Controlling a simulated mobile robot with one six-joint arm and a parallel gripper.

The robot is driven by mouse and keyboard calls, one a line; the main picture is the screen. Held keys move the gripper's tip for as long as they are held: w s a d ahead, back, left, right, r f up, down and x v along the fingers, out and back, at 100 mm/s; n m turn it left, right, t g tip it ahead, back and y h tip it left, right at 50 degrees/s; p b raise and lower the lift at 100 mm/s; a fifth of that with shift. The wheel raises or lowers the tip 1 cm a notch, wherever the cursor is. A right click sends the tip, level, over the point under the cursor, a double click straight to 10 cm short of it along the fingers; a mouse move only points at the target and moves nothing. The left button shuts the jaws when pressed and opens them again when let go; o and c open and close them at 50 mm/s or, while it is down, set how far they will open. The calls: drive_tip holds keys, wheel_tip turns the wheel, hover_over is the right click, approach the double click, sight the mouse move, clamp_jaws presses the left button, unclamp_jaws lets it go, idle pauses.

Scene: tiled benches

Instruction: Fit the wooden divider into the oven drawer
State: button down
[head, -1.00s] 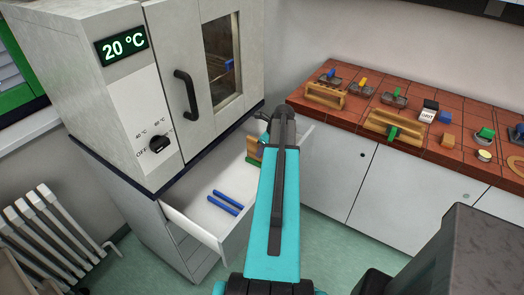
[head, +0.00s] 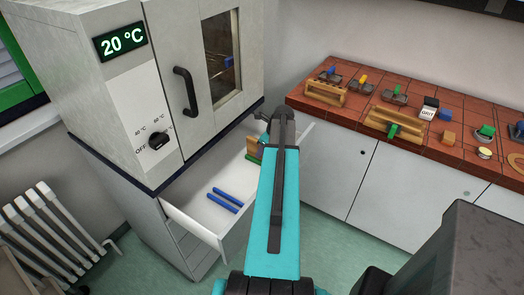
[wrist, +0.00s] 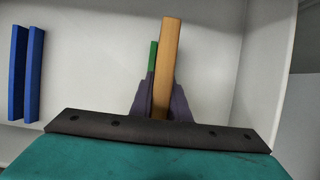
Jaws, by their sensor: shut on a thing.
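The wooden divider (wrist: 170,60) is a light brown board, seen nearly edge-on in the wrist view. My gripper (wrist: 157,98) is shut on it, with dark fingers at its near part. A green strip (wrist: 153,58) stands close along its left side; I cannot tell if they touch. The white drawer (head: 190,226) under the oven is pulled open. I cannot tell whether the divider touches the drawer floor.
Two blue bars (head: 225,200) lie side by side in the drawer; they also show at the left of the wrist view (wrist: 27,73). The oven (head: 178,90) stands above, its door shut. A tiled bench (head: 350,100) with several small items is at right.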

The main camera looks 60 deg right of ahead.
drive_tip(key=shift+f, duration=0.25)
drive_tip(key=c, duration=1.6)
unclamp_jaws()
drive_tip(key=shift+b+v, duration=1.7)
drive_tip(key=shift+v, duration=5.2)
